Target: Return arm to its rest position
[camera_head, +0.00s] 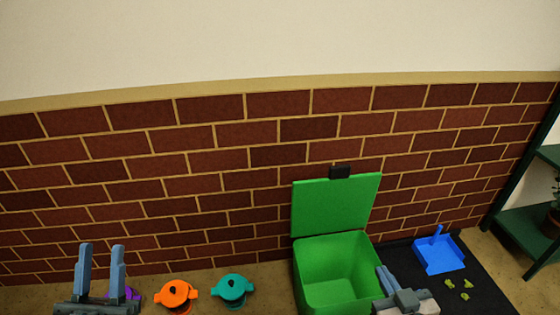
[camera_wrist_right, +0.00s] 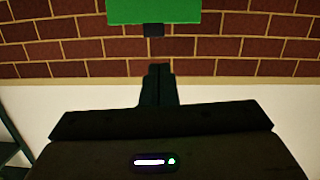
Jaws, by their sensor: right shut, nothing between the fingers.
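My left gripper (camera_head: 101,246) is at the lower left of the head view, with its two fingers upright and apart and nothing between them. My right gripper (camera_head: 382,268) is in front of the right side of the green bin (camera_head: 330,295). Its fingers are together and hold nothing. In the right wrist view the closed fingers (camera_wrist_right: 158,72) point toward the brick wall, with the bin's green lid (camera_wrist_right: 153,10) at the top edge.
The green bin's lid (camera_head: 335,205) stands open against the brick wall. An orange pot (camera_head: 177,296), a teal pot (camera_head: 233,290) and a partly hidden purple item (camera_head: 133,294) are left of it. A blue dustpan (camera_head: 440,255) and green bits (camera_head: 449,283) lie on a black mat (camera_head: 480,278). A dark green shelf (camera_head: 528,220) is at right.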

